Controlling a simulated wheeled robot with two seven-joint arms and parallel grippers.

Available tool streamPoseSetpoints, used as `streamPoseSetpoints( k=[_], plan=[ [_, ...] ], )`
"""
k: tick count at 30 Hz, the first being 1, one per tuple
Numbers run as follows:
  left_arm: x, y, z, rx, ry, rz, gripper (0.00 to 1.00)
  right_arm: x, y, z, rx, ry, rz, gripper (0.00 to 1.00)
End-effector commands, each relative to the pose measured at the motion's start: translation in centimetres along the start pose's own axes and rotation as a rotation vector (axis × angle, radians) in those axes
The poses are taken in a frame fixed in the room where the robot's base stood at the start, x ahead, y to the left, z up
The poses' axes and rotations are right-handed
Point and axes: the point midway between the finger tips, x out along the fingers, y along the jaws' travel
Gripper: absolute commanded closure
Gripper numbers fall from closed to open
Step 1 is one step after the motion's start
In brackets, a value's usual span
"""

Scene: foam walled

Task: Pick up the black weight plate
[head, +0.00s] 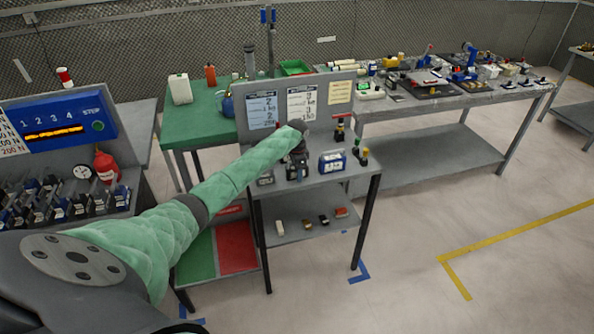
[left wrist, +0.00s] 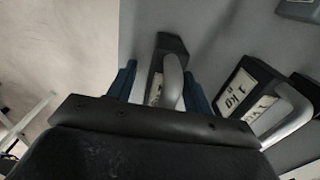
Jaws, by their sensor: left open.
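A black weight (left wrist: 172,46) with a pale handle and white label sits between the two blue fingers of my left gripper (left wrist: 160,88) in the left wrist view. The fingers stand apart on either side of it; I cannot tell whether they touch it. In the head view my left gripper (head: 297,168) points down over the small grey table and largely hides what is under it. A second black weight (left wrist: 238,92), labelled 1 kg, lies to the right in the left wrist view. No separate flat disc shows clearly. My right gripper is not in view.
The small table (head: 315,181) also holds a grey block (head: 265,179), a blue box (head: 332,162) and coloured pieces at its right edge. An upright sign board (head: 273,112) stands behind. A lower shelf (head: 290,232) holds several small blocks.

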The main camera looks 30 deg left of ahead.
Motion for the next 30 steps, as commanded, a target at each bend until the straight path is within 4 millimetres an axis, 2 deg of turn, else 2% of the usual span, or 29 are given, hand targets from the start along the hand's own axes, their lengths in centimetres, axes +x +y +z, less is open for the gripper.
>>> streamPoseSetpoints(
  k=[4, 9, 12, 25, 30],
  plan=[
    [0.0, 0.0, 0.0, 0.000, 0.000, 0.000, 0.51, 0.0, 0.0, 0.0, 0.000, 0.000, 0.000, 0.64],
    [0.0, 0.0, 0.0, 0.000, 0.000, 0.000, 0.84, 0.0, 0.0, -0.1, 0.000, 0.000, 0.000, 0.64],
    [0.0, 0.0, 0.0, 0.000, 0.000, 0.000, 1.00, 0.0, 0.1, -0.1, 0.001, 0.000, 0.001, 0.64],
    [-0.3, -0.1, -0.1, -0.001, 0.002, -0.002, 1.00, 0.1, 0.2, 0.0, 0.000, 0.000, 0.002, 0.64],
    [-1.0, -0.1, -0.1, -0.001, 0.003, -0.003, 1.00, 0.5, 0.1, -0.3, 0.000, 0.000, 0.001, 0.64]
  ],
)
